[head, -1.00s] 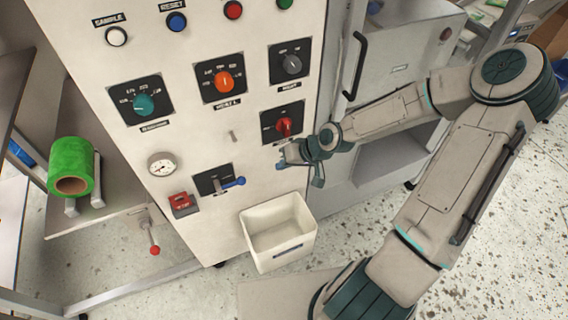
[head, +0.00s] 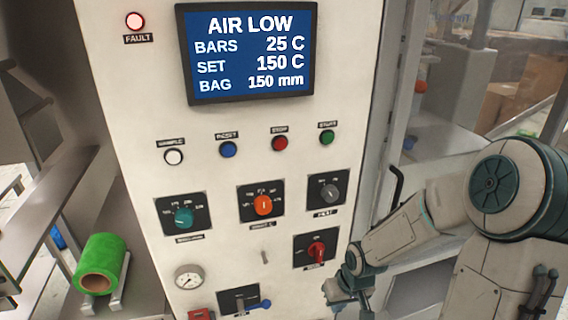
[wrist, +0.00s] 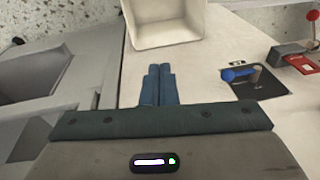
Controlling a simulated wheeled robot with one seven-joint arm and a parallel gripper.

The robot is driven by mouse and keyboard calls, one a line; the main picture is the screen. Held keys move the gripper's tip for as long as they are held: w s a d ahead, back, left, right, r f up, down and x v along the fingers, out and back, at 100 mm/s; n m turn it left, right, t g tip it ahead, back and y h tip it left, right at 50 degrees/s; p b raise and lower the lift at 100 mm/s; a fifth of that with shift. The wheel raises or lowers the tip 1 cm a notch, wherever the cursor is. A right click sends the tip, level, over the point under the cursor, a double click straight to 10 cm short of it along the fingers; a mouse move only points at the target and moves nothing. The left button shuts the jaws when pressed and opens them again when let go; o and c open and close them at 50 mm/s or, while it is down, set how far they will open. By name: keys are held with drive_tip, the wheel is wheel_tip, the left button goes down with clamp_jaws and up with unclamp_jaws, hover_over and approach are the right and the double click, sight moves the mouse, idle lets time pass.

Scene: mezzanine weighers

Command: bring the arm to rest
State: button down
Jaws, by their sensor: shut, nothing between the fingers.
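My gripper (head: 350,291) is at the lower right of the white control panel (head: 110,60) in the head view, below the red rotary knob (head: 317,252). In the wrist view its two blue fingers (wrist: 158,84) lie side by side, shut with nothing between them. The panel face shows close behind the fingers; I cannot tell whether they touch it. My arm (head: 400,235) is bent, reaching in from the right.
The screen (head: 250,48) reads AIR LOW and the fault lamp (head: 135,20) is lit. A blue-handled lever (wrist: 238,74) and a white bin (wrist: 165,22) are near the gripper.

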drive_tip(key=s+r+m+t, duration=0.1)
drive_tip(key=s+r, duration=0.5)
drive_tip(key=r, duration=0.4)
drive_tip(key=s+d+r+m+t+h, duration=0.1)
drive_tip(key=s+r, duration=0.6)
drive_tip(key=r, duration=0.4)
drive_tip(key=shift+s+d+r+m+h, duration=0.15)
drive_tip(key=shift+s+r+m+h, duration=0.05)
drive_tip(key=shift+s+m+h, duration=0.1)
